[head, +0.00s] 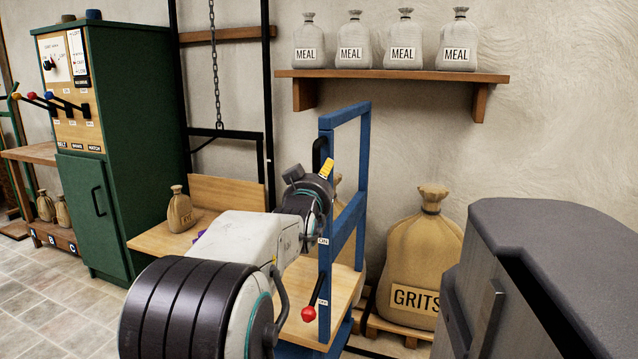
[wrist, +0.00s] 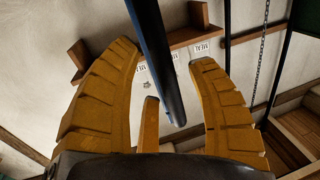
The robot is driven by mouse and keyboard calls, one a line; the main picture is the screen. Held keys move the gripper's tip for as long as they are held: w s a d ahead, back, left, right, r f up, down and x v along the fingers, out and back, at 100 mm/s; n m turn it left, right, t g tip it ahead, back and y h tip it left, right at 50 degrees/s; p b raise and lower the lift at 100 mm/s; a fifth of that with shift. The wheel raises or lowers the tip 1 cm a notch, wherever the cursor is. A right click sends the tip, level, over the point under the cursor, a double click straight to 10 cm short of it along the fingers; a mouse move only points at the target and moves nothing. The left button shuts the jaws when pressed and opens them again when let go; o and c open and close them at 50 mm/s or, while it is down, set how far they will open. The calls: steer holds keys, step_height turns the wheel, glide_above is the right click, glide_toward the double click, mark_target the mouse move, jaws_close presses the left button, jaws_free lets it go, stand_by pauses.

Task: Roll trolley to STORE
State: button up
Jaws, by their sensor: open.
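The trolley has a blue upright frame (head: 361,165) and a pale wooden deck (head: 343,292), and stands right of centre in the head view. A lever with a red knob (head: 309,314) hangs low on its frame, near small labels; the upper seems to read ON. My gripper (head: 326,168) is at the frame's upper left post, beside a black grip (head: 318,155). In the wrist view my gripper (wrist: 165,55) has its yellow fingers apart, with a dark bar (wrist: 155,55) running between them; contact cannot be told. My arm hides part of the deck. No STORE marking is legible.
A GRITS sack (head: 420,250) stands on a pallet right behind the trolley. A wooden platform (head: 155,240) with a small sack (head: 180,212) lies left, under a chain hoist (head: 216,80). A green control cabinet (head: 130,150) stands further left. Tiled floor (head: 40,300) is clear at lower left.

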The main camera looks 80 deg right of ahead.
steer(key=shift+d, duration=0.45)
jaws_close()
stand_by(0.5)
